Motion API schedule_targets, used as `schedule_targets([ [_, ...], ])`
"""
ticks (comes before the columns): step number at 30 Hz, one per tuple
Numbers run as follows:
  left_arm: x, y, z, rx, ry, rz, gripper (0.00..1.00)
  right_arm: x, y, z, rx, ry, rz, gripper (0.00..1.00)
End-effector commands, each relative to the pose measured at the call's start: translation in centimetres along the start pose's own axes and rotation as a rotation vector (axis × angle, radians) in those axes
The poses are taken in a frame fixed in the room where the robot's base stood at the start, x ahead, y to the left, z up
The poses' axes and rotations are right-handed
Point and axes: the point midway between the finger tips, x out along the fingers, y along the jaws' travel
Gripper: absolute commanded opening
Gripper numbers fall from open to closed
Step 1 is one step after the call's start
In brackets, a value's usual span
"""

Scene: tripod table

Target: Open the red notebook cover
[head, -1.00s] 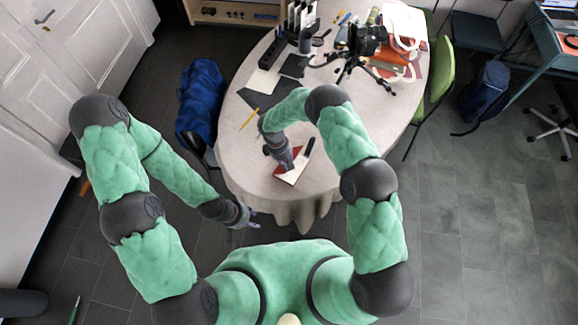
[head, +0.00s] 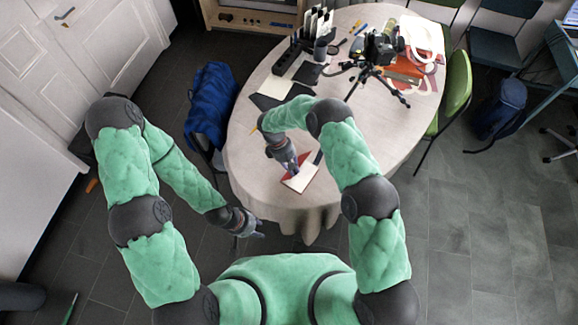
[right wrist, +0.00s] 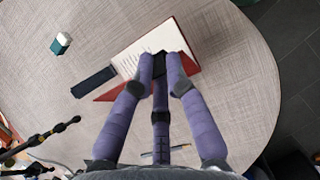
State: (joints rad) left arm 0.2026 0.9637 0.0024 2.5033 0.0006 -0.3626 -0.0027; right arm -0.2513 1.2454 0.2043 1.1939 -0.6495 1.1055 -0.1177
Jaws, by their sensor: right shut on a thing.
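The red notebook (head: 302,181) lies at the near edge of the table. Its white pages show, with a red flap of cover (head: 304,158) beside my right gripper (head: 291,170). In the right wrist view, the notebook's pages (right wrist: 155,42) show with lines of text, bordered by red cover (right wrist: 107,96). My right gripper (right wrist: 161,68) is shut on the cover there; its fingers hide the exact contact. My left gripper (head: 254,232) hangs off the table's near left edge, apart from the notebook. It is too small to tell whether it is open.
A dark oblong object (right wrist: 94,81) lies beside the notebook, and a small white and teal block (right wrist: 61,43) is farther off. A camera tripod (head: 372,75) and a black organizer (head: 290,55) stand at the back. The table's right side (head: 372,130) is clear.

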Motion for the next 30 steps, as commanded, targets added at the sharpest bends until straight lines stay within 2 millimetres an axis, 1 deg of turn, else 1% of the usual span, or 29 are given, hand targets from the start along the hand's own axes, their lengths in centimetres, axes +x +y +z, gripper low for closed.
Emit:
schedule_targets([
  [1, 0.4, -0.1, 0.0, 0.000, 0.000, 0.000, 0.40, 0.1, 0.0, -0.2, 0.000, -0.005, 0.001, 0.08],
  [30, 4.3, -1.5, -0.2, 0.000, 0.000, 0.000, 0.40, -1.1, 0.0, -1.5, -0.001, -0.129, 0.002, 0.08],
])
